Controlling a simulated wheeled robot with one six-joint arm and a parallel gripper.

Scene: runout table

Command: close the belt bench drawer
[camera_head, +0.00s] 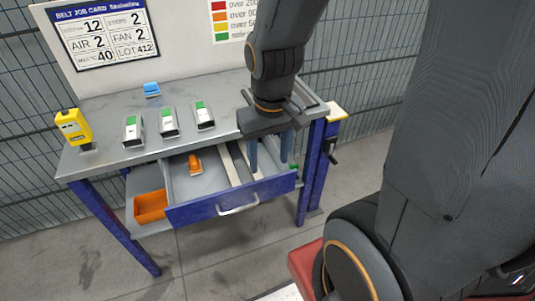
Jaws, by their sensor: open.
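The belt bench drawer (190,213) has a blue front with a pale bar handle (238,206). It is pulled out from under the grey bench top (110,158). Inside the drawer lie a small orange item (195,163) and pale divider strips (229,165). My gripper (270,160) points down over the right part of the drawer, with its two blue fingers apart and nothing seen between them. The fingertips are behind the drawer front, near or inside the drawer; I cannot tell whether they touch it.
Several grey blocks with green tops (168,122), a yellow device (73,127) and a blue item (152,89) stand on the bench top. An orange bin (150,206) sits below left. Blue legs (118,232) support the bench.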

